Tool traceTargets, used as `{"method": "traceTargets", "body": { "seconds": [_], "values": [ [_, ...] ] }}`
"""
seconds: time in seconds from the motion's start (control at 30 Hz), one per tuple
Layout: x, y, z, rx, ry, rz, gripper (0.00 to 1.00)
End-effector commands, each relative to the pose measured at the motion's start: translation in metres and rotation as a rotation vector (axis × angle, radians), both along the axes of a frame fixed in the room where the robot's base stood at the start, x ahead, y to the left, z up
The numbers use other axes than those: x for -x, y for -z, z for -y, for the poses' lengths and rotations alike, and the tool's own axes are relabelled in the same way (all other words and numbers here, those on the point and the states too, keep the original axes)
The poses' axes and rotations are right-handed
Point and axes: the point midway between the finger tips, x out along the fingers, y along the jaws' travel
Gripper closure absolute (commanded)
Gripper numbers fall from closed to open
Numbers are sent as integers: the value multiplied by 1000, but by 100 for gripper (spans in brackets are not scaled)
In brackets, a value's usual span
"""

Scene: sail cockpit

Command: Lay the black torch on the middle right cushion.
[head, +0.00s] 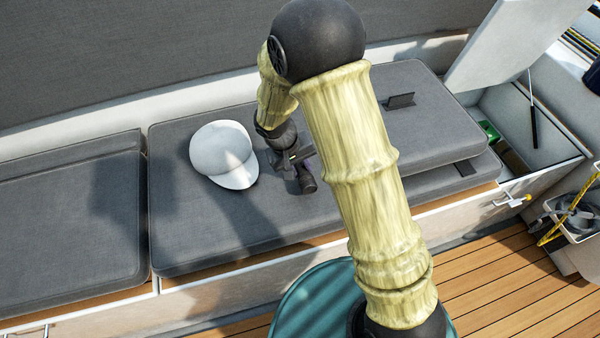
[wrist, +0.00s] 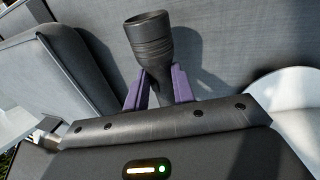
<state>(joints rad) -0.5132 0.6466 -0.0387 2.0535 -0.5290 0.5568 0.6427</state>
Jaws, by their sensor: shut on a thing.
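The black torch (head: 307,181) is held in my gripper (head: 298,163), low over the grey cushion (head: 190,235) in the middle of the bench, which I take for the middle right cushion. In the wrist view the torch (wrist: 150,48) is clasped between the purple fingers of my gripper (wrist: 158,88), its wide head pointing away from the wrist. Its shadow falls on the grey fabric just beside it. I cannot tell whether the torch touches the cushion. My arm hides part of the cushion in the head view.
A white cap (head: 222,154) lies on the same cushion, left of my gripper. Another grey cushion (head: 425,135) lies raised at the right, with a black flap (head: 399,101) on it. An open locker (head: 555,150) is at the far right. The cushion's left front is clear.

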Motion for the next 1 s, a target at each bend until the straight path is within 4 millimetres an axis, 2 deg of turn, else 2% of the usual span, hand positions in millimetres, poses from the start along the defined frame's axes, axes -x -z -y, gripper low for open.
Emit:
{"method": "traceTargets", "body": {
  "seconds": [0.1,0.2,0.6,0.63,0.73,1.0],
  "values": [
    [1,21,1,2,0,-4,100],
    [1,30,1,3,0,-3,100],
    [0,35,0,1,0,-1,100],
    [0,34,0,1,1,-2,71],
    [0,34,0,1,1,-2,53],
    [0,33,0,1,1,-2,53]
  ]
}}
